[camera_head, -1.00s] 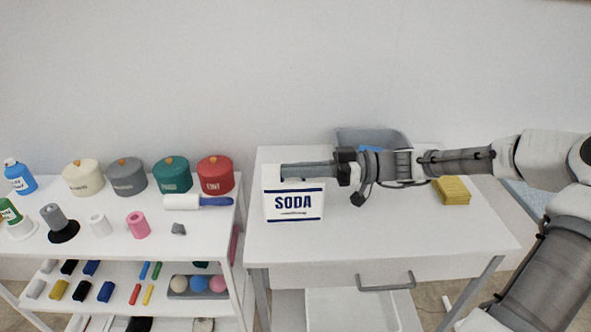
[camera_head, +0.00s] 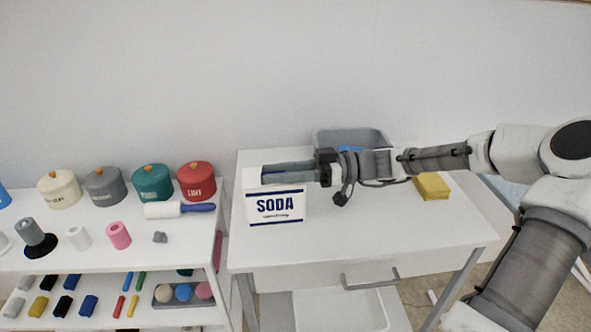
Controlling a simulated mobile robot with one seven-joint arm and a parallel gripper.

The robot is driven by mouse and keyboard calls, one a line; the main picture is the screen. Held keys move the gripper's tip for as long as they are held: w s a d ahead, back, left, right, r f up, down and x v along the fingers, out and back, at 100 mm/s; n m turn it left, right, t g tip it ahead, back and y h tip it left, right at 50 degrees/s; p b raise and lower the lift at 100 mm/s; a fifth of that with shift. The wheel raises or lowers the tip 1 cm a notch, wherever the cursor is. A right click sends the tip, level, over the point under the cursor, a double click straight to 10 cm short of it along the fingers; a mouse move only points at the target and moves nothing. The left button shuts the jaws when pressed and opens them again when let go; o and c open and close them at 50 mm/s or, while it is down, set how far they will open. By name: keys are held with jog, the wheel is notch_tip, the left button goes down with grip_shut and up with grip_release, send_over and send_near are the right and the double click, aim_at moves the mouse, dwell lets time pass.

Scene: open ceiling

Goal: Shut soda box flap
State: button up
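The soda box (camera_head: 276,208), white with dark blue bands and the word SODA on its front, stands upright at the left end of the white table (camera_head: 350,222). My gripper (camera_head: 264,174) reaches in from the right, with its long grey fingers lying level across the top of the box. The fingers hide most of the box's top, so I cannot tell how its flap stands or whether they touch it. The fingers overlap in this side view, so whether they are open or shut is unclear.
A grey bin (camera_head: 350,137) with something blue in it stands behind my wrist. Yellow sponge-like blocks (camera_head: 432,186) lie on the right. A shelf unit (camera_head: 120,256) on the left holds several pots, a roller (camera_head: 178,209) and small items. The front of the table is clear.

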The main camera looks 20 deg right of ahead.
jog(key=s+d+p, duration=0.3)
jog(key=d, duration=1.4)
